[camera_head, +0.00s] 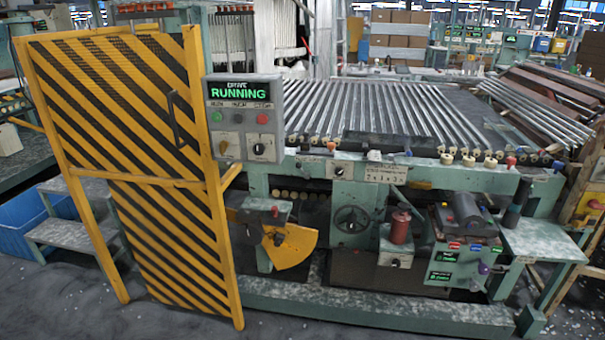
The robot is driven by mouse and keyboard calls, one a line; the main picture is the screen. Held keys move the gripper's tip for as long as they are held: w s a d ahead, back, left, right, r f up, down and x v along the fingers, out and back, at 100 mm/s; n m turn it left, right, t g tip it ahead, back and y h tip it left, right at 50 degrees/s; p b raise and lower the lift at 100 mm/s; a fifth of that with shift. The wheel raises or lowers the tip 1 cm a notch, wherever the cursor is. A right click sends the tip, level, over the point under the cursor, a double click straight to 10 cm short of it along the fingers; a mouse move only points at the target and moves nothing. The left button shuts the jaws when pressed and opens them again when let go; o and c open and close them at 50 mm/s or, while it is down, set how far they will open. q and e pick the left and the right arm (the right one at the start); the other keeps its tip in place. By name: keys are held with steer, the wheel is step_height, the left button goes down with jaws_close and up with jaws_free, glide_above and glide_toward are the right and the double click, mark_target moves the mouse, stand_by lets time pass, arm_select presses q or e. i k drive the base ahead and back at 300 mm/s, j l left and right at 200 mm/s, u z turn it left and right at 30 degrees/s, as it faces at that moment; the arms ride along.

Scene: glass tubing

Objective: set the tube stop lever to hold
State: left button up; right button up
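A green machine (365,175) carries a bed of glass tubes (370,108). I cannot read any label naming the tube stop lever. A small control box (440,266) at the lower right has green lit displays, small coloured labels and a purple knob (483,268) on its right side. A yellow quadrant plate (291,246) with a red-topped part (275,211) above it sits at the lower left of the machine. A grey drive box (241,117) reads "RUNNING" in green. Neither of my grippers shows in the head view.
A yellow and black striped gate (118,110) stands at the left front, beside the machine. A blue bin (25,222) and a step (62,232) are behind it. A side shelf (543,243) juts out at the right. The floor in front (170,325) is clear.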

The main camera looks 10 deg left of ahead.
mark_target(308, 175)
steer(key=i, duration=1.4)
steer(key=j+u, duration=0.05)
